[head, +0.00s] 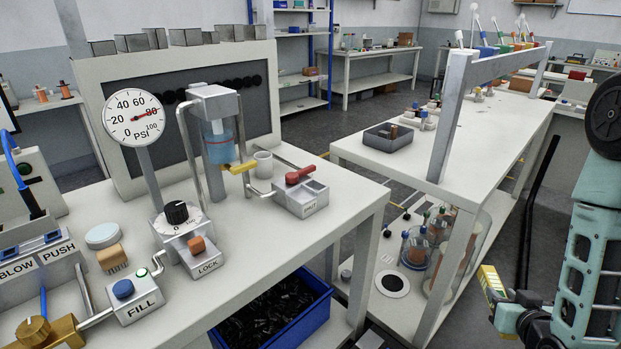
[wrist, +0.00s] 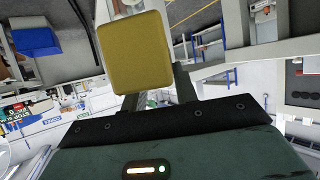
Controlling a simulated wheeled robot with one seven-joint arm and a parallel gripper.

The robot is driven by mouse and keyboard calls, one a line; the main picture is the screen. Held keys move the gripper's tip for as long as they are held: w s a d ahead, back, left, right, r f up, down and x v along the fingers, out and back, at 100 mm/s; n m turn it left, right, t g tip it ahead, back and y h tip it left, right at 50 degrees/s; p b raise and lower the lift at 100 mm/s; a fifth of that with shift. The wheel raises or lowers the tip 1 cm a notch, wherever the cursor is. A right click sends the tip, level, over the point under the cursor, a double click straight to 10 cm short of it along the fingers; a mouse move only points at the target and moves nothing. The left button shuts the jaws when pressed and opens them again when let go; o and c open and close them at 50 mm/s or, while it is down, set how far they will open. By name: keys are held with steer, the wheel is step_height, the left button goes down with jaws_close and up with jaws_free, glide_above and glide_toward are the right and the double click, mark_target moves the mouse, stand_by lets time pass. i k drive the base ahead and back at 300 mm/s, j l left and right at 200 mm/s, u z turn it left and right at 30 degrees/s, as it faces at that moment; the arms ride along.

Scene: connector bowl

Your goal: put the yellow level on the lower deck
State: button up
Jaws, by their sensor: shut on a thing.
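The yellow level (head: 491,283) is a small yellow block with a pale face at its upper end. My gripper (head: 503,298) is shut on it at the lower right of the head view, in front of the right-hand bench. In the wrist view the yellow level (wrist: 135,52) fills the upper middle, and it hides part of the fingers. The lower deck (head: 421,297) seems to be the white lower shelf of the right-hand bench. It carries several glass jars, and the level is held apart from it, to its right in the picture.
The right-hand bench top (head: 405,180) bears a grey tray (head: 388,138) and a raised grey rail (head: 490,70). A bench leg (head: 446,275) stands in front of the shelf. Glass jars (head: 416,247) and a round white item with a dark centre (head: 392,283) occupy the shelf's left part.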

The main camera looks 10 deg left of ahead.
mark_target(424, 208)
steer(key=i+l+u, duration=0.15)
steer(key=l+u, duration=0.15)
steer(key=i+l+u, duration=0.25)
steer(key=l+u, duration=0.55)
steer(key=l, duration=0.15)
